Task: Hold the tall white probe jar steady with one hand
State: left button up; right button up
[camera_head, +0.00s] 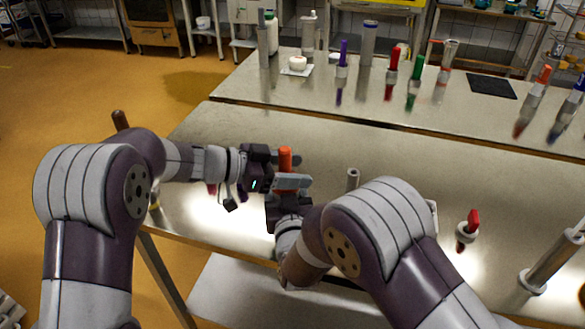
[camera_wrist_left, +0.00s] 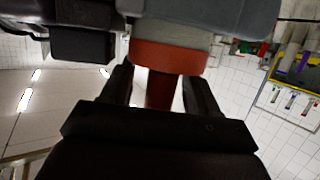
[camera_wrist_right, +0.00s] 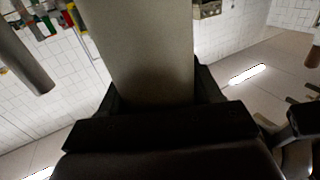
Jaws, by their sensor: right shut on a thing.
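The tall white probe jar (camera_wrist_right: 145,50) shows as a pale grey-white cylinder between the fingers of my right gripper (camera_wrist_right: 150,95) in the right wrist view. My right gripper (camera_head: 289,197) is shut on it near the front left of the near table. In the head view the grippers mostly hide the jar. An orange-red probe handle (camera_head: 285,156) stands up between the two hands. My left gripper (camera_head: 276,168) is beside it. In the left wrist view my left gripper's fingers are apart on either side of the orange-red part (camera_wrist_left: 165,58), with light gaps showing.
On the near table (camera_head: 400,160) a red-topped probe (camera_head: 472,220) stands in a small white holder, with a short grey tube (camera_head: 352,178) behind my right arm. The back table (camera_head: 320,100) holds several coloured probes and a black mat (camera_head: 491,87).

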pick_arm(q)
jog(key=shift+a, duration=0.1)
jog(key=v, duration=1.2)
jog(key=shift+s, duration=0.1)
pick_arm(e)
jog(key=o, duration=1.2)
jog(key=shift+s, duration=0.1)
